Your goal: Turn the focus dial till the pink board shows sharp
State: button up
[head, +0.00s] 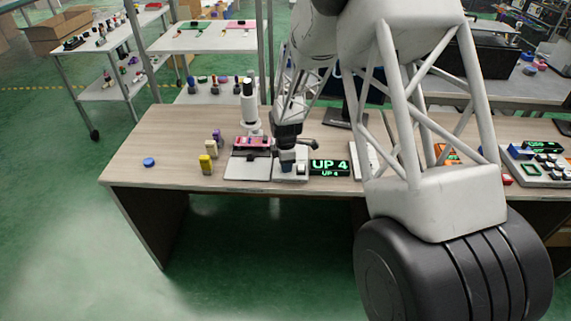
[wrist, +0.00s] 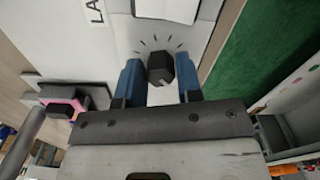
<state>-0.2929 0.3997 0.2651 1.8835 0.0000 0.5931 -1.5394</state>
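The dial is a black many-sided knob (wrist: 160,68) with tick marks around it, on a pale panel in the wrist view. My gripper (wrist: 160,76) has its two blue fingers on either side of the knob, very close to its sides. I cannot tell whether they touch it. In the head view my gripper (head: 287,160) points down at the small pale fixture (head: 291,176), and hides most of the knob. The pink board (head: 253,142) lies under a white scope-like post (head: 249,105), left of my gripper. A black display (head: 329,167) reads "UP 4" in green.
Yellow (head: 206,164) and purple blocks and a blue disc (head: 149,162) stand on the table to the left. A pale plate (head: 248,168) lies before the pink board. More fixtures (head: 543,167) stand at the right. The table's front edge is close.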

jog(key=c, duration=0.5)
jog(key=shift+m, duration=0.5)
jog(key=m, duration=0.9)
jog(key=shift+m, duration=0.4)
jog(key=m, duration=1.3)
jog(key=shift+a, duration=0.1)
